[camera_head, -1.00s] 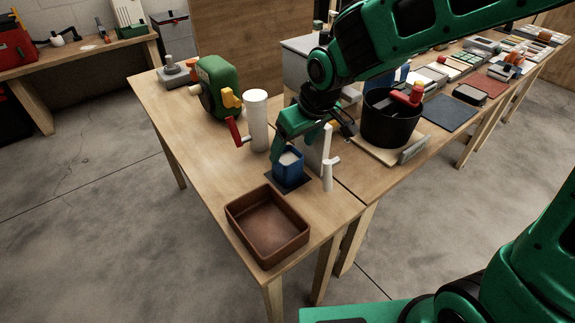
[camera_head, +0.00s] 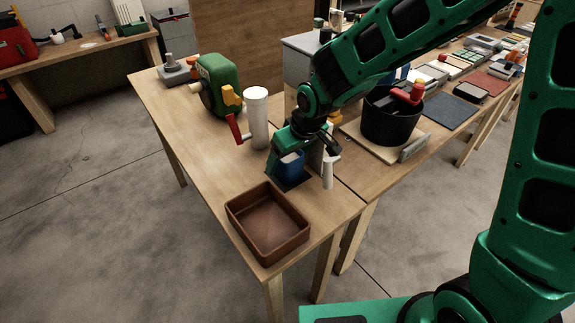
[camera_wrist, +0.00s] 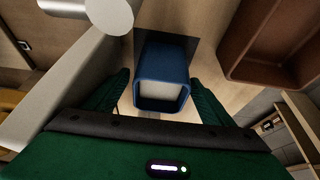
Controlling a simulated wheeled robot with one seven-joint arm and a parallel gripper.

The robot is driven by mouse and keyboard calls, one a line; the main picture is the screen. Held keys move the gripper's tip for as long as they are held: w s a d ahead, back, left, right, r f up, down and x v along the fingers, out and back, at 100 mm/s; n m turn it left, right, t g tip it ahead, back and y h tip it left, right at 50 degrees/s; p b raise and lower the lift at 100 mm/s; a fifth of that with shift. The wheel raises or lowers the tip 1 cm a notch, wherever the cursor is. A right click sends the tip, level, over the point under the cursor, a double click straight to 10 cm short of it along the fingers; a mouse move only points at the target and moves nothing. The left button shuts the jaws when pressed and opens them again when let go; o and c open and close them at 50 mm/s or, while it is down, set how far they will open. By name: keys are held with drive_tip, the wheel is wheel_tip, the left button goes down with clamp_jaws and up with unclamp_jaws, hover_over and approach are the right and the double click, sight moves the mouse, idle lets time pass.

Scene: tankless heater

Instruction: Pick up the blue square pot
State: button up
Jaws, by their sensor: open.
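The blue square pot (camera_head: 291,163) stands upright on a dark mat (camera_head: 293,184) on the wooden table. In the wrist view the pot (camera_wrist: 161,75) is seen from above at an angle, with pale contents inside. My gripper (camera_head: 288,160) is at the pot from above, and its near side partly hides the pot in the head view. In the wrist view my gripper's green fingers (camera_wrist: 160,98) are apart, one on each side of the pot. I cannot tell whether they touch it.
A brown tray (camera_head: 232,215) lies in front of the pot. A white upright fitting (camera_head: 328,172) stands close on the right. A black pot (camera_head: 390,125) is further right.

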drive_tip(key=shift+c, duration=0.7)
drive_tip(key=c, duration=1)
drive_tip(key=shift+c, duration=0.2)
drive_tip(key=shift+r, duration=0.1)
